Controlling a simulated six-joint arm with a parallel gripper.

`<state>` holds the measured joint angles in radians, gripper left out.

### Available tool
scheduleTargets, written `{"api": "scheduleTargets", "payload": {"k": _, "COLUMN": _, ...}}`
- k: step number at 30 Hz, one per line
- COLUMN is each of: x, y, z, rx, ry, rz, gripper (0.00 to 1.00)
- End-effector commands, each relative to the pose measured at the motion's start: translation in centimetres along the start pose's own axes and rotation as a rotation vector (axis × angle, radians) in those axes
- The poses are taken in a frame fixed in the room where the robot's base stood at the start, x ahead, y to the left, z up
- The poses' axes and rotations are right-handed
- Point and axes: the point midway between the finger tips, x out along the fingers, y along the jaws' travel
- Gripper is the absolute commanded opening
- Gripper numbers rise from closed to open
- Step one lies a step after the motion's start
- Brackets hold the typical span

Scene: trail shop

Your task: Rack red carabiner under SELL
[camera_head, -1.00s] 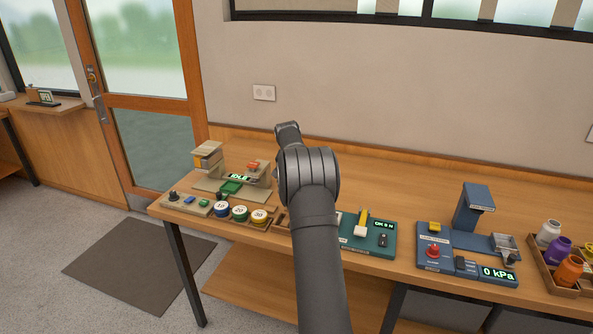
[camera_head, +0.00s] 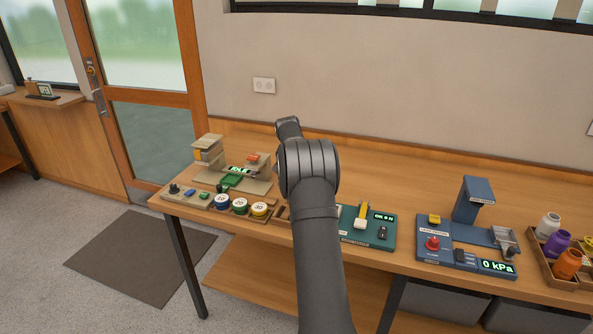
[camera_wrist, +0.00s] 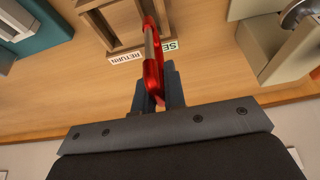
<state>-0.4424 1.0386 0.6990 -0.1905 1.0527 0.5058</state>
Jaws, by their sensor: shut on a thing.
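In the wrist view my gripper (camera_wrist: 158,98) is shut on the red carabiner (camera_wrist: 152,76). The carabiner stretches from the fingers over the wooden rack (camera_wrist: 108,45). It passes between the rack's RETURN label (camera_wrist: 126,57) and its partly covered SELL label (camera_wrist: 171,45), which read upside down there. I cannot tell whether it touches the rack. In the head view my arm hides the gripper, the carabiner and most of the rack.
On the wooden table stand a beige station (camera_head: 262,184), numbered round pieces (camera_head: 240,206), a green tester (camera_head: 347,232), a blue pressure station (camera_head: 433,260) and a crate of bottles (camera_head: 546,272). In the wrist view, beige blocks (camera_wrist: 282,58) flank the rack on the right.

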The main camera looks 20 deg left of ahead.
Motion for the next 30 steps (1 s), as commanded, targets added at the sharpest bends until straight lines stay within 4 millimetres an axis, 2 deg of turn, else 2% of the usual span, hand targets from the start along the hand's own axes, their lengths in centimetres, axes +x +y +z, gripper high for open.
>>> {"api": "scheduleTargets", "payload": {"k": 30, "x": 0.92, "y": 0.00, "z": 0.38, "rx": 0.000, "ry": 0.000, "rz": 0.000, "gripper": 0.00}}
